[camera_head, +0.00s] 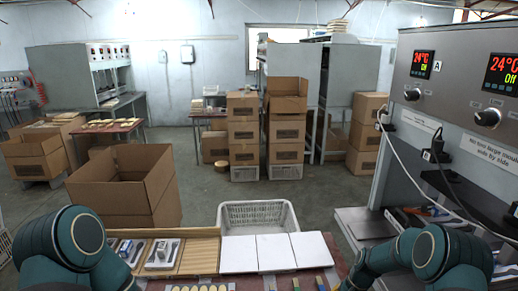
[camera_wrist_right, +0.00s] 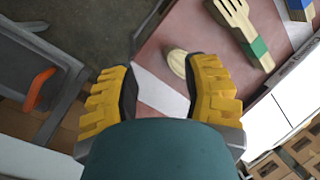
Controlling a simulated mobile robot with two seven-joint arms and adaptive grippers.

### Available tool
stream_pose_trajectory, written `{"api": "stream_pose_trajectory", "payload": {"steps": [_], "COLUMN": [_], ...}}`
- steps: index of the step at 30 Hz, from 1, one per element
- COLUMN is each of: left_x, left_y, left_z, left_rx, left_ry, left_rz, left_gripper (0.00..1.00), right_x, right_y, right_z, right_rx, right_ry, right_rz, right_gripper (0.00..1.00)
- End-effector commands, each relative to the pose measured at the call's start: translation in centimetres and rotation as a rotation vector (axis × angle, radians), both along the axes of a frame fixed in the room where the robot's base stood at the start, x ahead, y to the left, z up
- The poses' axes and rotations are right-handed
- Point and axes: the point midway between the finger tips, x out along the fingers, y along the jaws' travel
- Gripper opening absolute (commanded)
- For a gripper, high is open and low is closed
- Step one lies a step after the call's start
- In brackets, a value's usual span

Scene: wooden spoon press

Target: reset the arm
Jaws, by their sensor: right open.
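My right gripper (camera_wrist_right: 162,70) shows in the right wrist view with its two yellow ridged fingers spread apart and nothing gripped between them. A small round-ended wooden piece (camera_wrist_right: 177,62) lies on the reddish table surface (camera_wrist_right: 180,25), close by the right-hand finger and partly hidden by it. In the head view my right arm (camera_head: 425,255) is bent at the lower right, and its gripper is out of sight. My left arm (camera_head: 75,240) is bent at the lower left, and its gripper is not visible.
A wooden fork with a green band (camera_wrist_right: 240,30) lies on the table. White boards (camera_head: 260,252), a wooden tray (camera_head: 200,250) and a white basket (camera_head: 258,215) are ahead. The press with temperature displays (camera_head: 450,100) stands right. An open carton (camera_head: 125,185) stands left.

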Motion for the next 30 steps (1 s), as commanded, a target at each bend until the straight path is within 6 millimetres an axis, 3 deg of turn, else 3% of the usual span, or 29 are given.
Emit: {"api": "stream_pose_trajectory", "payload": {"steps": [3,9,18,24,30], "left_x": [0.0,-0.1,-0.1,-0.2,-0.2], "left_y": [0.0,0.0,0.0,0.0,0.0], "left_z": [-0.1,-0.2,-0.4,-0.4,-0.4], "left_rx": [0.000,0.000,0.000,0.000,0.000], "left_ry": [0.001,0.002,0.003,0.003,0.003], "left_rz": [0.000,-0.002,-0.002,-0.002,-0.002], "left_gripper": [0.47,0.47,0.47,0.47,0.47], "right_x": [-3.6,-10.5,-20.7,-23.4,-23.6], "right_y": [3.8,9.3,14.8,15.8,15.9], "right_z": [-1.9,-3.5,-2.1,-1.2,-1.1], "right_rx": [0.003,0.002,0.007,0.007,0.006], "right_ry": [-0.049,-0.150,-0.290,-0.331,-0.335], "right_rz": [0.071,0.192,0.348,0.389,0.392], "right_gripper": [0.47,0.47,0.47,0.47,0.47]}}
